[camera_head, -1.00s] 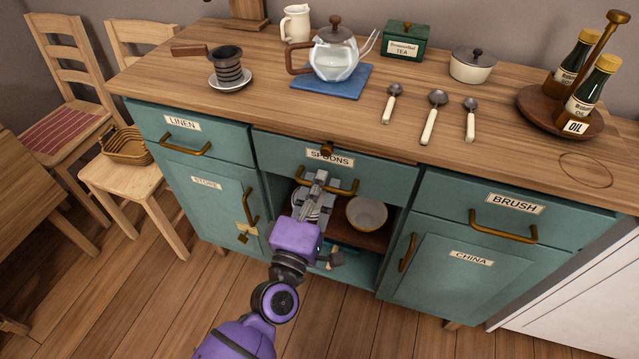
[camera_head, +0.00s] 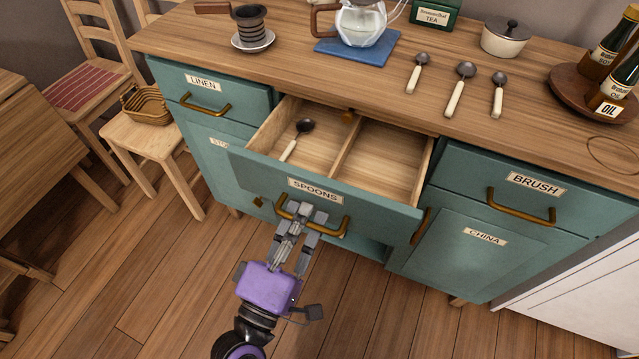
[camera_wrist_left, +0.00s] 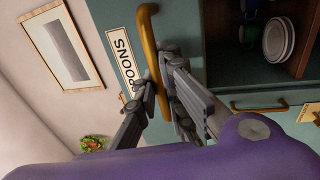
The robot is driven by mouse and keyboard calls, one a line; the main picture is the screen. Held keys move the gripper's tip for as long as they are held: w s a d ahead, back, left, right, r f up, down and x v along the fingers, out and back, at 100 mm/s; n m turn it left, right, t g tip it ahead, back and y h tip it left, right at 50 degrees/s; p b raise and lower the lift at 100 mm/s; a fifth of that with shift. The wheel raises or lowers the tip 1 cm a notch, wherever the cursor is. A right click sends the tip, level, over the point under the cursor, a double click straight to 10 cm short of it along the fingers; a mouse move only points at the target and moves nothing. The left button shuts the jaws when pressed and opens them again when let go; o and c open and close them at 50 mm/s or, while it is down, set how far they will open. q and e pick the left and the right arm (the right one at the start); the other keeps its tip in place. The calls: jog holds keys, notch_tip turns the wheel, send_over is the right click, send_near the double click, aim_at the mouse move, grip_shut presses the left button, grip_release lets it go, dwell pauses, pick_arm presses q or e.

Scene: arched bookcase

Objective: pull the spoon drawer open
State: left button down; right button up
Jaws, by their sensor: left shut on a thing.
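The spoon drawer (camera_head: 384,198) is pulled out from the teal cabinet, and its front carries a SPOONS label. Its wooden inside shows two compartments split by a divider. One spoon (camera_head: 297,138) lies in the left compartment; the right one looks empty. My left gripper (camera_head: 302,212) is shut on the brass drawer handle (camera_head: 333,231), left of its middle. In the left wrist view the fingers sit around the handle bar (camera_wrist_left: 149,50), beside the SPOONS label. My right gripper is not in view.
Three spoons (camera_head: 460,88), a glass teapot (camera_head: 361,24) on a blue mat and a lidded pot (camera_head: 505,38) stand on the worktop. The LINEN drawer (camera_head: 208,90) and BRUSH drawer (camera_head: 518,195) are shut on either side. Chairs stand at the left; the floor in front is clear.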

pick_arm(q)
jog(key=r+v, duration=0.1)
jog(key=v, duration=0.8)
jog(key=shift+s+r, duration=0.25)
jog(key=shift+r, duration=0.1)
jog(key=shift+a, duration=0.1)
jog(key=c, duration=1.8)
grip_release()
jog(key=shift+c, duration=0.2)
jog(key=shift+s, duration=0.1)
jog(key=v, duration=1.2)
